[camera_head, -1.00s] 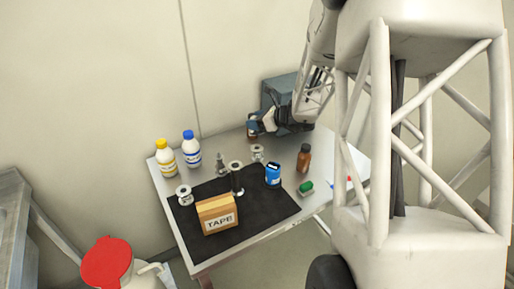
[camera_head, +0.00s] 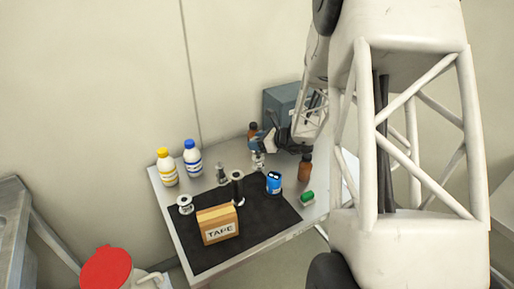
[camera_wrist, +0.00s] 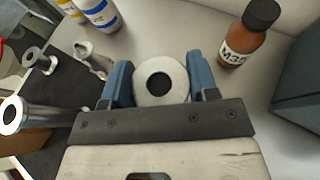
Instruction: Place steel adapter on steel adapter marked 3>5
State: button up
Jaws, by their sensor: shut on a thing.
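My gripper (camera_head: 261,148) is at the back of the table, low and shut on a steel adapter (camera_head: 258,161). The wrist view shows its two blue fingers (camera_wrist: 160,85) on either side of this adapter's round top (camera_wrist: 174,74), with a dark hole. Other steel adapters stand to the left: a tall one (camera_head: 238,188), also in the wrist view (camera_wrist: 60,117); a flanged one (camera_head: 185,205) at the mat's left edge; and a narrow one (camera_head: 221,174) at the back. No 3>5 mark is readable. I cannot tell whether the held adapter touches the table.
A black mat (camera_head: 255,222) carries a TAPE box (camera_head: 220,224) and a blue container (camera_head: 274,183). Two white bottles (camera_head: 193,160) stand back left. Brown bottles stand behind my gripper (camera_wrist: 248,35) and to its right (camera_head: 305,168). A grey case (camera_head: 284,100) is close behind.

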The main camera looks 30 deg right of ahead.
jog(key=shift+f, duration=1.4)
jog(key=o, duration=1.1)
jog(key=shift+f, duration=0.1)
jog(key=v, duration=1.2)
